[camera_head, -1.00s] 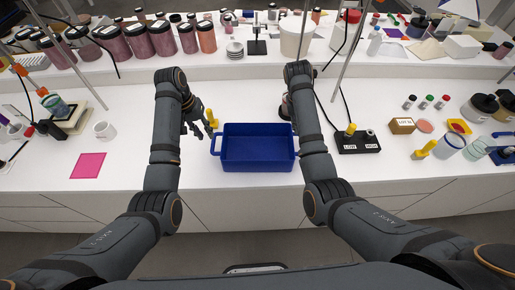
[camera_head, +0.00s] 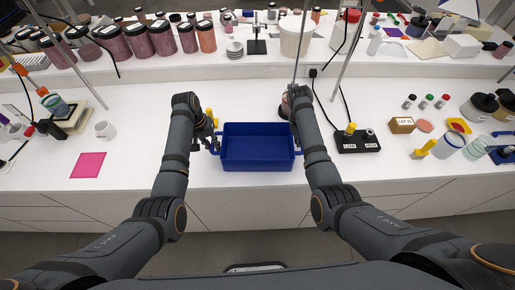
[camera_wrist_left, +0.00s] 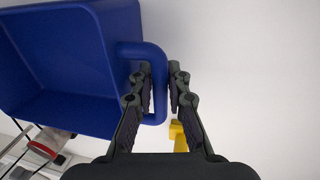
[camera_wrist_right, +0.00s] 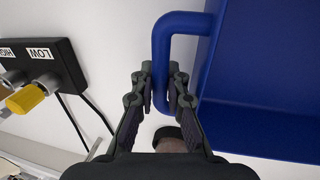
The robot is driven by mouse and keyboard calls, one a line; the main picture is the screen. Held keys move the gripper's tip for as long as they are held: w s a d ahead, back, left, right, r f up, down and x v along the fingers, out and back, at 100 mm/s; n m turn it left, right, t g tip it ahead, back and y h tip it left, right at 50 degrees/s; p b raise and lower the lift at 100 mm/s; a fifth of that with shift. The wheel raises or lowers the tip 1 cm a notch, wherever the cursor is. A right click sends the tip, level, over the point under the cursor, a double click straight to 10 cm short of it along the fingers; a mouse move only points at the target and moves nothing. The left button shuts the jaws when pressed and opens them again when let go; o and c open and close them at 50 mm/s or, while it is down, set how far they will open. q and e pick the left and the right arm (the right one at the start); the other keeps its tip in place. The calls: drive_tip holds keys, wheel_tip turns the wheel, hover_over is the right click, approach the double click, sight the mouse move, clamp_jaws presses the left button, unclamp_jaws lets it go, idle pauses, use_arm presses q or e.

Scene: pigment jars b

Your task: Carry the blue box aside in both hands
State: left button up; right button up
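The blue box (camera_head: 257,150) is an open tray with a loop handle at each end, standing on the white worktop. My left gripper (camera_head: 214,143) is at its left handle; in the left wrist view the fingers (camera_wrist_left: 160,72) sit either side of the handle bar (camera_wrist_left: 157,62), shut close on it. My right gripper is hidden behind its arm in the head view. In the right wrist view its fingers (camera_wrist_right: 160,72) straddle the bar of the right handle (camera_wrist_right: 161,48) and look shut on it. The box looks level and empty.
A black control box (camera_head: 358,141) with a yellow knob and cables stands right of the box. A yellow item (camera_head: 211,116) is close behind the left gripper. Worktop between pink square and left arm is clear.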

use_arm(q)
clamp_jaws()
use_arm(e)
clamp_jaws()
use_arm(q)
drive_tip(key=shift+w, duration=0.1)
use_arm(e)
drive_tip(key=shift+w, duration=0.1)
